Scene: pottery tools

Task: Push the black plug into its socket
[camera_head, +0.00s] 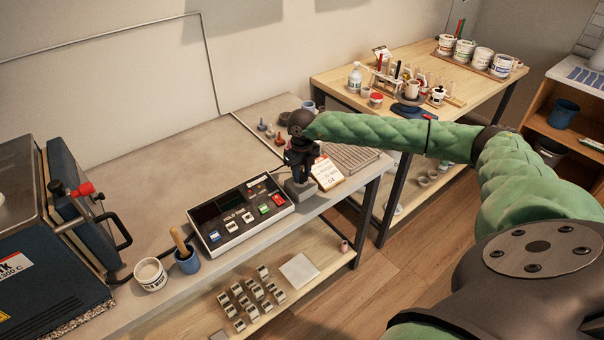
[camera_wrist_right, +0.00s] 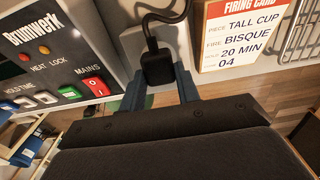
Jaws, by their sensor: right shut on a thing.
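The black plug (camera_wrist_right: 158,68), with its black cable, sits between the two blue fingers of my right gripper (camera_wrist_right: 158,88) in the right wrist view. My right gripper is shut on it. A pale grey block (camera_wrist_right: 168,38), which looks like the socket, lies right behind and around the plug; whether the plug's pins are inside it I cannot tell. In the head view my right gripper (camera_head: 298,176) points down over the block (camera_head: 301,192) beside the control box, and it hides the plug. My left gripper is not in view.
The control box (camera_head: 238,213) stands close on the left; its red MAINS switch (camera_wrist_right: 96,87) shows in the wrist view. A firing card (camera_wrist_right: 240,32) stands close on the right, with a wire rack (camera_head: 353,157) behind. A cup (camera_head: 150,274) and the kiln (camera_head: 50,230) are further left.

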